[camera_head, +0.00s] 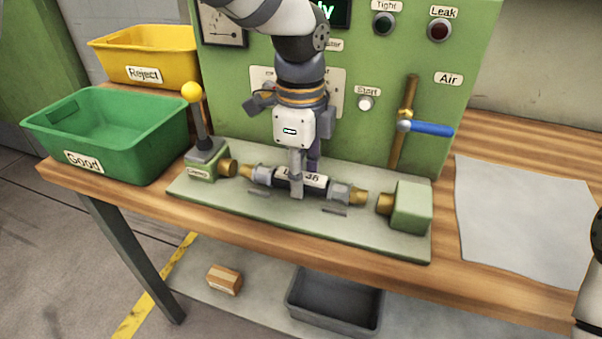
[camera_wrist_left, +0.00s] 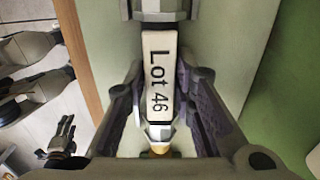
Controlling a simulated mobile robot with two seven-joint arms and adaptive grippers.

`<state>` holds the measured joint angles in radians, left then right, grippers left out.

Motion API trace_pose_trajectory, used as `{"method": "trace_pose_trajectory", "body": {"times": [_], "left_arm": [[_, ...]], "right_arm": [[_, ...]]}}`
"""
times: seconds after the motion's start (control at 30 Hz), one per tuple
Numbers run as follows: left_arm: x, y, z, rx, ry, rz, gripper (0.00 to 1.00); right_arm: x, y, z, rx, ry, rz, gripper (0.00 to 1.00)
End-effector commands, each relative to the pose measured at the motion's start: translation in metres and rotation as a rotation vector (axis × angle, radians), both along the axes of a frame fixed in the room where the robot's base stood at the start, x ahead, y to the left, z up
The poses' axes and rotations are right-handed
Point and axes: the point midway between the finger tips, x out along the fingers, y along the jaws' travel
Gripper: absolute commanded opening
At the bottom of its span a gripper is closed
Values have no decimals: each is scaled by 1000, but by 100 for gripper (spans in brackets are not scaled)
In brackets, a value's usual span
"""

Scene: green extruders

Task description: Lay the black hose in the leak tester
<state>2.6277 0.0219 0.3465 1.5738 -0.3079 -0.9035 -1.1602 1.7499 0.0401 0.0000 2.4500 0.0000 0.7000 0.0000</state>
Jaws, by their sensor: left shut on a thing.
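The black hose (camera_head: 316,190) has a white "Lot 46" label, grey metal fittings and brass ends. It lies lengthwise over the green base plate of the leak tester (camera_head: 225,213), between the brass nozzle of the left clamp block (camera_head: 202,166) and the right green block (camera_head: 411,208). Small gaps show at both ends. My left gripper (camera_head: 296,188) comes down from above and is shut on the hose's middle. In the left wrist view its fingers flank the label (camera_wrist_left: 159,75). I cannot tell whether the hose touches its seat. My right gripper shows small in that view (camera_wrist_left: 62,137); its jaws are unclear.
A lever with a yellow knob (camera_head: 191,92) stands on the left clamp block. A green "Good" bin (camera_head: 150,165) and a yellow "Reject" bin (camera_head: 185,62) stand at left. A blue-handled air valve (camera_head: 430,129) is on the panel. A grey sheet (camera_head: 520,215) lies at right.

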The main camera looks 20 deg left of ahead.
Motion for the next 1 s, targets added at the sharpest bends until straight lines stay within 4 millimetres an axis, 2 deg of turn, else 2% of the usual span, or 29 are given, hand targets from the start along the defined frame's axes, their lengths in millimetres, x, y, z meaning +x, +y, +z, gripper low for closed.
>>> {"method": "trace_pose_trajectory", "body": {"times": [0.07, 0.1, 0.17, 0.43, 0.53, 0.8, 1.0], "left_arm": [[0, 0, -2, 0, 0, 0, 0], [0, 0, -2, 0, 0, 0, 30], [0, 0, -2, 0, 0, 0, 43], [0, 0, -2, 0, 1, 0, 43], [0, 0, 6, 0, -1, 0, 43], [1, 0, 77, -1, -5, 1, 43], [0, 0, 113, 0, 1, 0, 43]], "right_arm": [[0, 0, 0, 0, -1, 0, 40], [0, 0, 0, 0, -1, 0, 40], [0, 0, 0, 0, -1, 0, 40], [0, 0, 0, 0, 0, 0, 40], [0, 0, 0, 0, -1, 0, 40], [3, 0, 3, 0, -11, 0, 40], [3, 0, 3, 0, -10, 0, 40]]}}
